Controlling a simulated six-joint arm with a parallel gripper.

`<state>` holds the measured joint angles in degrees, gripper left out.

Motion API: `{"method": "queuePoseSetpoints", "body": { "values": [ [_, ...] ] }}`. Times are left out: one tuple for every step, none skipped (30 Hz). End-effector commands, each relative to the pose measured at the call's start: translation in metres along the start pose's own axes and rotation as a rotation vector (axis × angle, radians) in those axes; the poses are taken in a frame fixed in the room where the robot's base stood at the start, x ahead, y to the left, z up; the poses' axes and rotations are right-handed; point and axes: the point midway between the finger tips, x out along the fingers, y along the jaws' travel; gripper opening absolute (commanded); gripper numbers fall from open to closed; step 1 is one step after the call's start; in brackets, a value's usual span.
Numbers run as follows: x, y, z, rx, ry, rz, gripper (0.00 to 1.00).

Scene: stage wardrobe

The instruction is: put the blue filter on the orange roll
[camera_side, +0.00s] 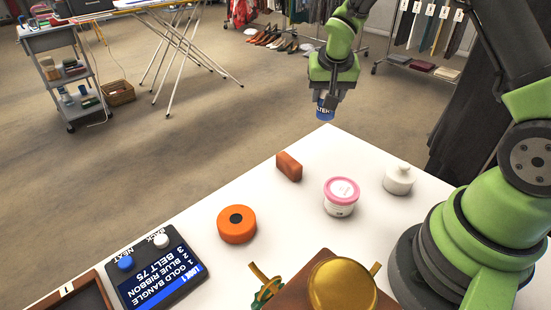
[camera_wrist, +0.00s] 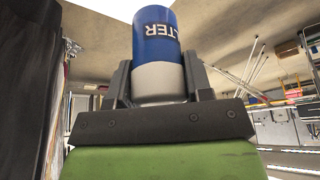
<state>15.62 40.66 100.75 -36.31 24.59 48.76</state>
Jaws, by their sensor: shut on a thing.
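The blue filter (camera_wrist: 158,45) is a blue and white cylinder with white lettering, of which "LTER" can be read in the wrist view. My gripper (camera_side: 327,97) is shut on it and holds it in the air above the far edge of the table. The filter also shows below the jaws in the side view (camera_side: 325,112). The orange roll (camera_side: 237,225) lies flat on the white table, with a dark round centre on top. It is well apart from my gripper, nearer the camera and to the left. Its top is bare.
A brown block (camera_side: 289,166), a pink-lidded tub (camera_side: 341,197) and a white bottle (camera_side: 398,179) stand on the table (camera_side: 300,222). A display box (camera_side: 160,274) with two buttons is at left; a gold cup (camera_side: 341,287) is at the front. Clear tabletop surrounds the roll.

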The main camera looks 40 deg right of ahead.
Motion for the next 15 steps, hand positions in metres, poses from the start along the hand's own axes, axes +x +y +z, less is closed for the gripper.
{"method": "queuePoseSetpoints", "body": {
  "values": [
    [-0.002, -0.005, 0.001, -0.004, 0.0, -0.003, 0.21],
    [-0.003, -0.009, 0.003, -0.005, -0.002, -0.003, 0.21],
    [-0.005, -0.016, 0.007, -0.009, -0.005, -0.004, 0.21],
    [-0.008, -0.024, 0.011, -0.01, -0.008, -0.005, 0.21],
    [-0.01, -0.032, 0.015, -0.012, -0.011, -0.006, 0.21],
    [-0.015, -0.046, 0.023, -0.016, -0.015, -0.007, 0.21],
    [-0.019, -0.057, 0.03, -0.018, -0.018, -0.008, 0.21],
    [-0.024, -0.068, 0.038, -0.019, -0.021, -0.008, 0.21],
    [-0.031, -0.084, 0.051, -0.022, -0.026, -0.007, 0.21],
    [-0.036, -0.095, 0.06, -0.021, -0.027, -0.006, 0.21],
    [-0.042, -0.106, 0.07, -0.022, -0.028, -0.005, 0.21],
    [-0.05, -0.12, 0.085, -0.02, -0.03, -0.003, 0.21],
    [-0.057, -0.129, 0.095, -0.018, -0.03, -0.002, 0.21],
    [-0.063, -0.138, 0.106, -0.017, -0.029, -0.001, 0.21],
    [-0.071, -0.148, 0.12, -0.015, -0.027, 0.001, 0.21]
  ]
}}
